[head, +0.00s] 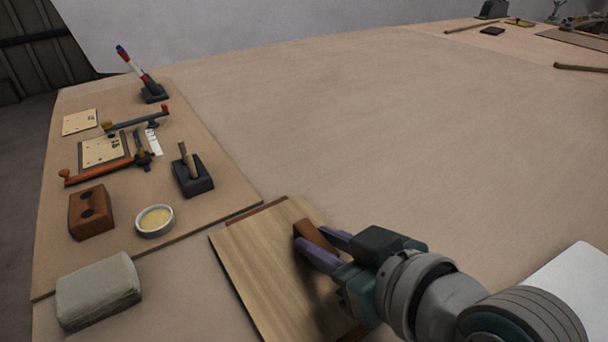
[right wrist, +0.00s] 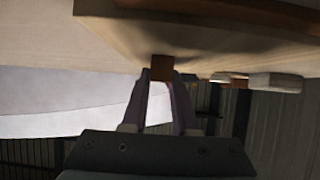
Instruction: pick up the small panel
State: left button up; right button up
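A light wood panel (head: 252,262) lies at the front middle of the bench, and its pale face also shows in the right wrist view (right wrist: 215,38). A brown block (head: 312,237), like a grip, stands on the panel's face. My right gripper (head: 322,245) reaches in from the right with its purple fingers on both sides of this block. In the right wrist view the block (right wrist: 162,68) sits between the fingertips, which appear to touch it. I cannot tell whether the panel is clear of the bench. My left gripper is not in view.
A brown board (head: 215,215) at the left carries clamps, two small cream plates, a brown block with holes, a bowl (head: 155,220) and a dark holder (head: 192,177). A grey block (head: 98,290) is nearest. The wide bench middle (head: 330,130) is clear.

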grip_shut()
jog(key=shift+r, duration=0.15)
